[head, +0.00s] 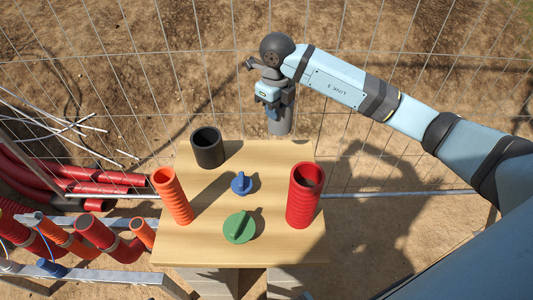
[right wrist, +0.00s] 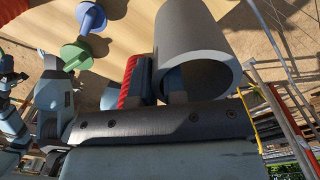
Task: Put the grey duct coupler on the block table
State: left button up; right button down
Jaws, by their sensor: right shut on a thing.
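The grey duct coupler (head: 282,117) is a short, wide tube. My right gripper (head: 273,103) is shut on it at the far edge of the block table (head: 215,248). In the right wrist view the coupler (right wrist: 190,30) fills the upper middle, its open end facing the lower right. The right gripper's fingers (right wrist: 172,97) are at its wall, and the grip is partly hidden. In the head view the coupler's lower end is near the table's back right corner; I cannot tell whether they touch.
On the table stand a black coupler (head: 208,147), an orange corrugated tube (head: 173,195), a red corrugated tube (head: 304,195), a blue knobbed piece (head: 241,184) and a green one (head: 239,227). The back right tabletop is clear. A wire fence (head: 190,70) runs behind; red pipes (head: 95,175) lie left.

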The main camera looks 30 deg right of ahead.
notch_tip(320, 180, down, 14)
jog(key=shift+r+b, duration=0.15)
jog(key=shift+b, duration=0.2)
jog(key=c, duration=1.2)
grip_release()
